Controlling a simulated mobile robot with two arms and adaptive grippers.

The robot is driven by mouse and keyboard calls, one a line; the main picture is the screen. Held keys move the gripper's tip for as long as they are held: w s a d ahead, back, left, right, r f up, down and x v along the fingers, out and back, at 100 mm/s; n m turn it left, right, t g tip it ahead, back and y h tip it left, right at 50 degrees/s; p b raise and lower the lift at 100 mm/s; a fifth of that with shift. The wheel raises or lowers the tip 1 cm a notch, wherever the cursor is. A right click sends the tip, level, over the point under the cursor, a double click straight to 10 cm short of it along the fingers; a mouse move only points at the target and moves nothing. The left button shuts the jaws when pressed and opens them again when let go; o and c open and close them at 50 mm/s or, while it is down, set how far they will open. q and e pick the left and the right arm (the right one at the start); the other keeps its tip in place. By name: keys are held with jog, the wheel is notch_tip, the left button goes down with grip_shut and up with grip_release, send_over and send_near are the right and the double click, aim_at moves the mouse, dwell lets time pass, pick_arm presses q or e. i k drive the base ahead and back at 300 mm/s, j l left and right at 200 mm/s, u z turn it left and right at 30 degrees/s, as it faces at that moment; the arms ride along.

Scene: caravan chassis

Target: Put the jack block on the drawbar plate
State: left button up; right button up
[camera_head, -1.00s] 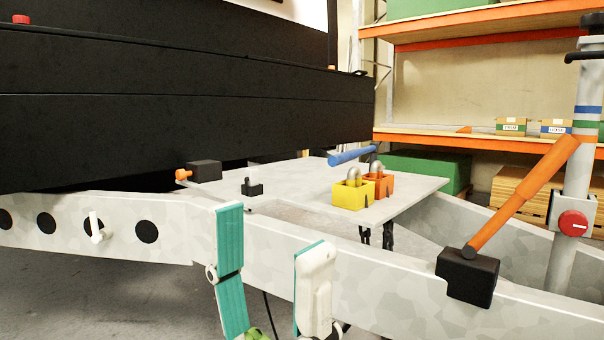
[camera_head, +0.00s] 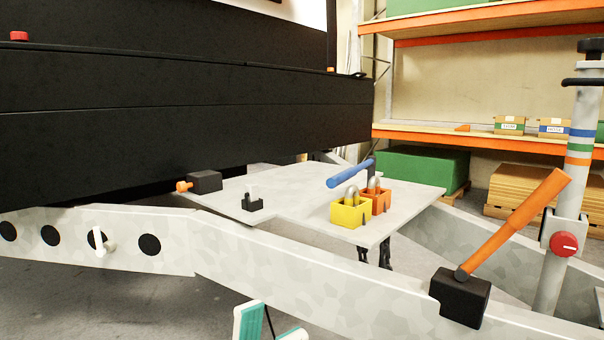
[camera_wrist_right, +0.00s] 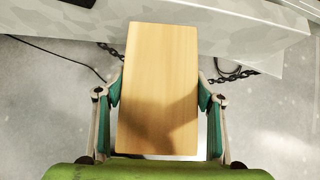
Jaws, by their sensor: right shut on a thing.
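The jack block is a plain light-wood block (camera_wrist_right: 160,75) in the right wrist view. My right gripper (camera_wrist_right: 160,92) is shut on it, with a teal-padded finger on each long side. The block does not show in the head view. The drawbar plate (camera_head: 300,200) is a flat pale grey plate in the middle of the head view, across the grey chassis beams. My left gripper (camera_head: 268,325) shows only by its fingertips at the bottom edge of the head view. They stand apart with nothing seen between them, in front of the near beam.
On the plate stand a yellow box (camera_head: 350,214) and an orange box (camera_head: 377,201) with metal loops, a small black clip (camera_head: 252,204) and a black block (camera_head: 205,181). A blue handle (camera_head: 350,174) juts above it. An orange lever (camera_head: 513,222) rises at right. The plate's middle is bare.

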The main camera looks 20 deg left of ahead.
aim_at(288, 187)
jog(key=k+j+u, duration=0.1)
jog(key=k+u, duration=0.15)
jog(key=k, duration=0.4)
jog(key=i+l+u, duration=0.15)
jog(key=u, duration=0.2)
jog(key=l+u, duration=0.25)
jog(key=u, duration=0.15)
jog(key=i+l+u, duration=0.15)
jog(key=l+u, duration=0.2)
jog(key=i+l, duration=0.1)
jog(key=l, duration=0.4)
